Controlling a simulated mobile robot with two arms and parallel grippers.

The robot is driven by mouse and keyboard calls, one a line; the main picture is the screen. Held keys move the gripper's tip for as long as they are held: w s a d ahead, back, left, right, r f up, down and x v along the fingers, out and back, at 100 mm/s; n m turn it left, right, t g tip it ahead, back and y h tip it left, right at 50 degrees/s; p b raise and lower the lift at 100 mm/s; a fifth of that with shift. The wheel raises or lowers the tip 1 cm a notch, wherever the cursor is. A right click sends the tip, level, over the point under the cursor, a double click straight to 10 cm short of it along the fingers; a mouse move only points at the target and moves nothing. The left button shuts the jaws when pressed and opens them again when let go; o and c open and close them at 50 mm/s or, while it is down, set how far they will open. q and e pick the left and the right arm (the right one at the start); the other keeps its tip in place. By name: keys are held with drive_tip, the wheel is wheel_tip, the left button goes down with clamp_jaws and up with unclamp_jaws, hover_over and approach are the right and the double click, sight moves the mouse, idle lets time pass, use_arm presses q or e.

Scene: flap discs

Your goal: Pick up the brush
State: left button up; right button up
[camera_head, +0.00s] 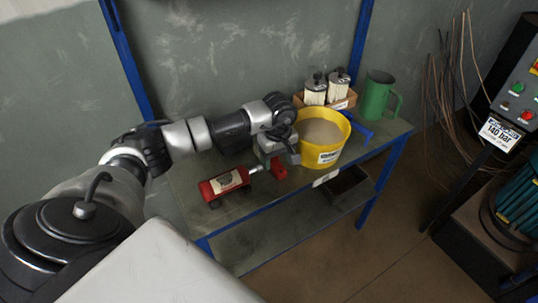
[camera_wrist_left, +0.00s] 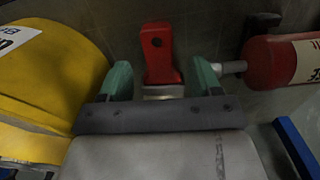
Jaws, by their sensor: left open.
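The brush shows in the left wrist view as a red handle (camera_wrist_left: 157,55) with a dark hole near its end and a pale metal band below it. Its bristles are hidden behind my gripper. In the head view its red handle (camera_head: 279,168) lies on the bench, in front of the yellow tub. My left gripper (camera_head: 272,158) is open just over the brush. In the left wrist view the green fingertips (camera_wrist_left: 159,80) stand on either side of the brush, apart from it. My right gripper is not in view.
A yellow tub (camera_head: 334,154) of pale material is close beside the gripper. A red bottle (camera_head: 225,183) with a nozzle lies at the left. A box with two white-and-black containers (camera_head: 314,91) and a green jug (camera_head: 377,96) stand behind. The bench's front edge (camera_head: 325,178) is near.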

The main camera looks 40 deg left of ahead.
sight(277, 165)
use_arm(q)
drive_tip(key=shift+w+f, duration=0.1)
drive_tip(key=shift+f, duration=1.35)
drive_tip(key=c, duration=1)
drive_tip(key=shift+r, duration=5.05)
